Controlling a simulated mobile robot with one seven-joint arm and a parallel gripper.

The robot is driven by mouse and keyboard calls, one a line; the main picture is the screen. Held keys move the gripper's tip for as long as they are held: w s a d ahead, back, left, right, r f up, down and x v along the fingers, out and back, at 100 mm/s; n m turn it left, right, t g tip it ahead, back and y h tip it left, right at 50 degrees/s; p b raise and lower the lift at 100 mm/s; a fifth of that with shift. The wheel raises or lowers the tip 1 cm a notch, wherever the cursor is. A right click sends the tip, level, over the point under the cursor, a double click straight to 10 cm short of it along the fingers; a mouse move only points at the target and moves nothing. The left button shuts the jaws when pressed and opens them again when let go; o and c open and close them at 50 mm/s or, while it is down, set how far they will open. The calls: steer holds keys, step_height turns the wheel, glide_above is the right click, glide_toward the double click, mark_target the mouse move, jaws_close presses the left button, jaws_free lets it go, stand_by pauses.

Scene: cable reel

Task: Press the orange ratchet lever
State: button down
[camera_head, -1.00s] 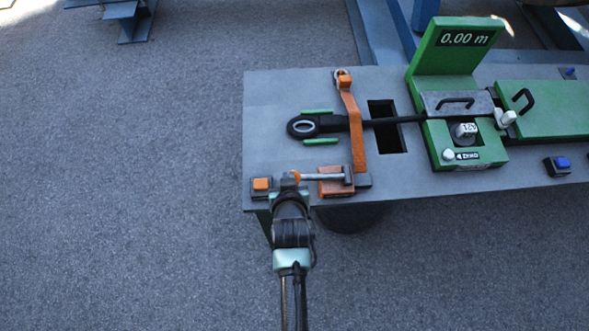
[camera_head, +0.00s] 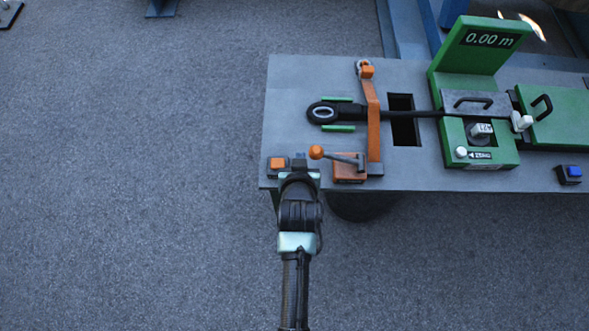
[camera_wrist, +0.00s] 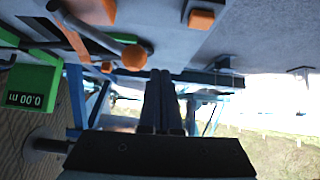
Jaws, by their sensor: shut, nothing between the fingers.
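The ratchet lever is a grey rod with a round orange knob (camera_head: 316,152), pivoting on an orange ratchet block (camera_head: 347,170) near the bench's front edge. The knob also shows in the wrist view (camera_wrist: 134,57), with its rod running to the upper left. My gripper (camera_head: 299,162) is shut and empty, just left of the knob in the head view. In the wrist view its dark fingertips (camera_wrist: 160,76) are together, just right of and below the knob. A small gap seems to separate them from it; contact cannot be told for certain.
An orange button (camera_head: 277,163) sits on the bench left of my gripper. An orange strap (camera_head: 373,120) runs back from the ratchet. A black cable with a looped end (camera_head: 323,112) passes beneath it towards the green meter (camera_head: 478,45) reading 0.00 m.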

steer(key=v, duration=0.7)
steer(key=shift+a+r, duration=0.25)
steer(key=shift+a, duration=0.1)
steer(key=shift+b, duration=0.3)
stand_by(0.6)
steer(key=s+d+r+t+y+b, duration=0.1)
steer(key=s+d+r+b, duration=0.1)
steer(key=d+r+b, duration=0.2)
steer(key=shift+d+r+m+b, duration=0.25)
steer(key=shift+d+m+b, duration=0.15)
steer(key=shift+d+b, duration=0.75)
steer(key=shift+w, duration=0.15)
